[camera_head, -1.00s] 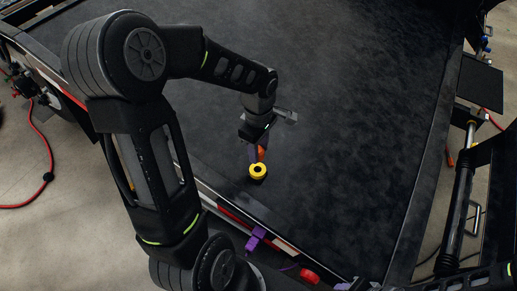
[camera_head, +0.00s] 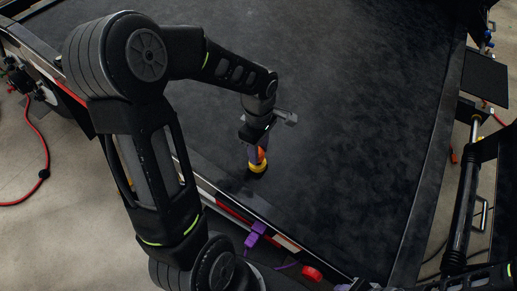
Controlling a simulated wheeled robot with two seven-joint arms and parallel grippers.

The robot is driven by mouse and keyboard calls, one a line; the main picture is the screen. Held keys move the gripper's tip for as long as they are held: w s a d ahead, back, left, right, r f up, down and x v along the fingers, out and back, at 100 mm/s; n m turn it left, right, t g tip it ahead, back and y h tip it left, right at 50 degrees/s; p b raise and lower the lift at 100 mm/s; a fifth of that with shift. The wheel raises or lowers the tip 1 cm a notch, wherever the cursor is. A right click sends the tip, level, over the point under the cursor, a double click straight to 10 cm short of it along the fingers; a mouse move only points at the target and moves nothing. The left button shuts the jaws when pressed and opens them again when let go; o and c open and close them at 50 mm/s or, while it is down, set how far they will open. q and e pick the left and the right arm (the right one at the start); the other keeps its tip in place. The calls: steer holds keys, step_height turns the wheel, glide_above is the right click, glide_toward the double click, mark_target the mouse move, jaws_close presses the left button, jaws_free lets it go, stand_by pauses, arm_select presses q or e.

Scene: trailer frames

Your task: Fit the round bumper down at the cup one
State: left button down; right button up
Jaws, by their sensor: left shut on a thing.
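My left arm comes in from the left, and its gripper (camera_head: 257,156) points down over the dark deck. It is shut on a small orange piece (camera_head: 262,154), which looks like the round bumper. Directly below is a yellow ring-shaped cup (camera_head: 258,168) on the deck near its front edge. The orange piece is at the cup's top and covers its dark centre. I cannot tell whether it touches the cup or sits inside it. My right gripper is not in view.
The dark deck (camera_head: 330,120) is wide and clear behind and to the right. Below its front edge are a purple fitting (camera_head: 254,235) and a red round fitting (camera_head: 312,273). A red hose (camera_head: 43,150) lies on the floor at left.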

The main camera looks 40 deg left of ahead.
arm_select(q)
steer(key=shift+f+b, duration=0.75)
steer(key=shift+f, duration=0.25)
steer(key=c, duration=0.9)
jaws_free()
steer(key=shift+r, duration=0.15)
step_height(320, 180, up, 8)
steer(key=shift+f+p, duration=0.2)
steer(key=shift+p, duration=0.4)
steer(key=shift+f, duration=0.1)
